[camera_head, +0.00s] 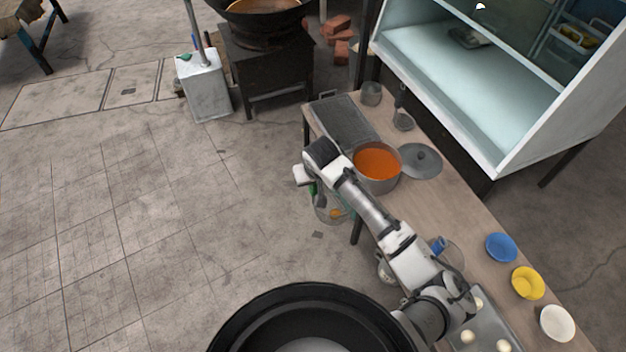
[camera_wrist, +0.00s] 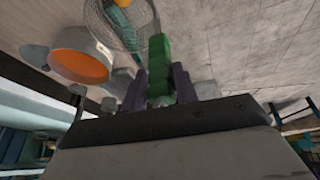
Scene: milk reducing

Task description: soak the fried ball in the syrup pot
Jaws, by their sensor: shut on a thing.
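My gripper (camera_wrist: 158,85) is shut on the green handle (camera_wrist: 160,60) of a wire strainer. The strainer's mesh basket (camera_wrist: 118,22) shows beyond the handle in the wrist view, with a teal piece at it that I cannot identify. In the head view the basket (camera_head: 325,214) hangs beside the table's left edge, below and left of the syrup pot. A small orange-brown round thing (camera_head: 336,212), perhaps the fried ball, shows in or behind the mesh. The syrup pot (camera_head: 377,164), grey with orange liquid, stands uncovered on the table; it also shows in the wrist view (camera_wrist: 82,55).
A grey lid (camera_head: 421,161) lies right of the pot on the wooden table (camera_head: 464,222). Blue (camera_head: 501,247), yellow (camera_head: 527,282) and white (camera_head: 557,323) bowls stand along its right edge. A glass-fronted cabinet (camera_head: 495,95) stands behind. A stove (camera_head: 265,70) holds a wok.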

